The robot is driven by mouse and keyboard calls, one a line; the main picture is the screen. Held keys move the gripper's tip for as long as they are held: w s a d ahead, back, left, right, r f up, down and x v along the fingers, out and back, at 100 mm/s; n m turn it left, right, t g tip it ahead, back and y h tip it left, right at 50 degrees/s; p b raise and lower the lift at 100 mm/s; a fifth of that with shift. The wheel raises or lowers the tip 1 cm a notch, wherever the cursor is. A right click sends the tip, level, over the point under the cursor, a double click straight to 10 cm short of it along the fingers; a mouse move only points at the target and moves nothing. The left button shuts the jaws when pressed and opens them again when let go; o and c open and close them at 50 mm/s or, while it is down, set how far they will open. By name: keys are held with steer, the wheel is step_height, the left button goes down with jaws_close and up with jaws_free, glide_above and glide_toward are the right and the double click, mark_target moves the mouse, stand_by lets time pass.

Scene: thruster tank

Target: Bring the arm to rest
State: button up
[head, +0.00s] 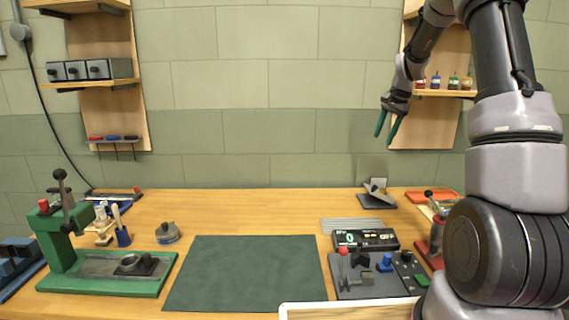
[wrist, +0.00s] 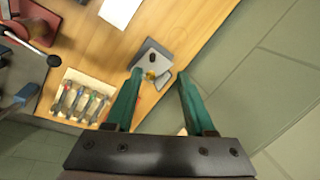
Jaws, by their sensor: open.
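My gripper (head: 387,126) hangs in the air at the right of the head view, above the back right of the workbench (head: 230,205) and in front of the wall. Its two green fingers are apart and nothing is between them. In the wrist view my gripper (wrist: 155,75) is also open, its fingers on either side of a small grey stand (wrist: 150,52) that lies well beyond them on the bench. My arm comes down from the upper right of the head view, and its upper links run out of the picture.
A green press (head: 100,285) stands at the left. A dark green mat (head: 245,272) lies bare in the middle. A display unit (head: 362,240) and a grey control panel (head: 375,285) are at the right. Shelves (head: 445,93) hang on the wall near my gripper.

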steer(key=s+a+r+n+t, duration=0.1)
steer(key=s+a+r+n, duration=0.1)
steer(key=s+a+r, duration=0.4)
steer(key=s+a+r+n+t, duration=0.1)
steer(key=s+r, duration=0.7)
steer(key=s, duration=0.2)
steer(key=s+a+n+t, duration=0.1)
steer(key=s+a+n, duration=0.1)
steer(key=s, duration=0.8)
steer(key=s+a+n+t, duration=0.1)
steer(key=s+a+n, duration=0.1)
steer(key=s, duration=0.8)
steer(key=shift+s+a+r+t, duration=0.2)
steer(key=shift+r+t, duration=0.05)
steer(key=shift+t, duration=0.05)
